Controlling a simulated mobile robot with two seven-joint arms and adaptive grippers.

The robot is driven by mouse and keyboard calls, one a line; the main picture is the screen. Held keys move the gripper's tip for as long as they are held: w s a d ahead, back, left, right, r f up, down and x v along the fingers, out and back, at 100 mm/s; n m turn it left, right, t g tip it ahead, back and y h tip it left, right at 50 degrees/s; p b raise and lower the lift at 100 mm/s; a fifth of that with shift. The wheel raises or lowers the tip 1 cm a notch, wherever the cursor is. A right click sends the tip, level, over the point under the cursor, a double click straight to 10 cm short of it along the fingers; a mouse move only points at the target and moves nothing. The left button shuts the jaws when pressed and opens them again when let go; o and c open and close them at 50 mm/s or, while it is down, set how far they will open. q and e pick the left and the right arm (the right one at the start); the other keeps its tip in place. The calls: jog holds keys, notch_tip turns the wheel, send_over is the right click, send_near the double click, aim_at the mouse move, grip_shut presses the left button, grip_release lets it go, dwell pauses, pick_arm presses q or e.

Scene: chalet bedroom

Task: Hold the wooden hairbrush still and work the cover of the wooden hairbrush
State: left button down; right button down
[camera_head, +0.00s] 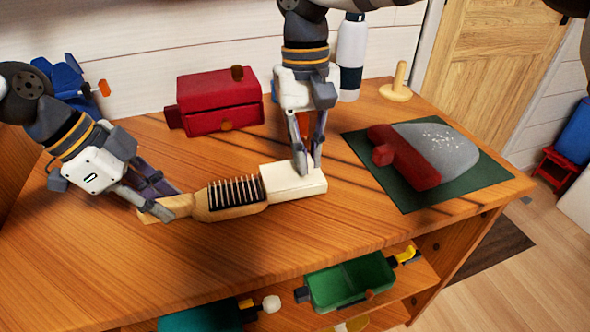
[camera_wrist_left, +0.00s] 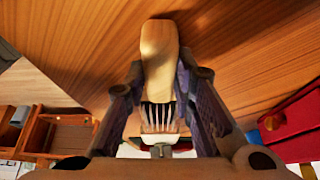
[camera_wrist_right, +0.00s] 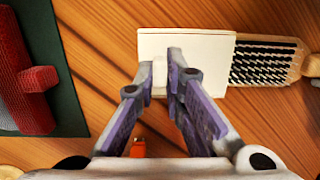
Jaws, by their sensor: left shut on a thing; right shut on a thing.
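The wooden hairbrush (camera_head: 228,198) lies on the wooden table, its rows of dark bristles facing up. Its cover (camera_head: 293,183) is a cream block at the brush's right end, with part of the bristles bare beside it. My left gripper (camera_head: 165,207) is shut on the brush handle, which also shows in the left wrist view (camera_wrist_left: 158,55). My right gripper (camera_head: 306,170) is shut on a small raised tab of the cover from above. In the right wrist view the cover (camera_wrist_right: 210,48) sits at the end of the bristles (camera_wrist_right: 262,62).
A red box (camera_head: 215,102) stands behind the brush. A dark green mat (camera_head: 480,182) with a grey and red object (camera_head: 438,147) lies to the right. A wooden peg stand (camera_head: 397,88) is at the back right. A green bin (camera_head: 350,284) sits on the shelf below.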

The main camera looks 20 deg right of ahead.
jog(key=shift+w+a, duration=0.15)
jog(key=shift+a, duration=2.05)
jog(key=shift+w+a, duration=0.1)
jog(key=shift+a, duration=2.05)
jog(key=c, duration=1.6)
grip_release()
jog(key=shift+a, duration=0.15)
jog(key=shift+c, duration=0.2)
pick_arm(q)
jog(key=c, duration=1.3)
grip_release()
pick_arm(e)
jog(key=r, duration=0.4)
jog(key=w+r, duration=0.1)
jog(key=r, duration=0.1)
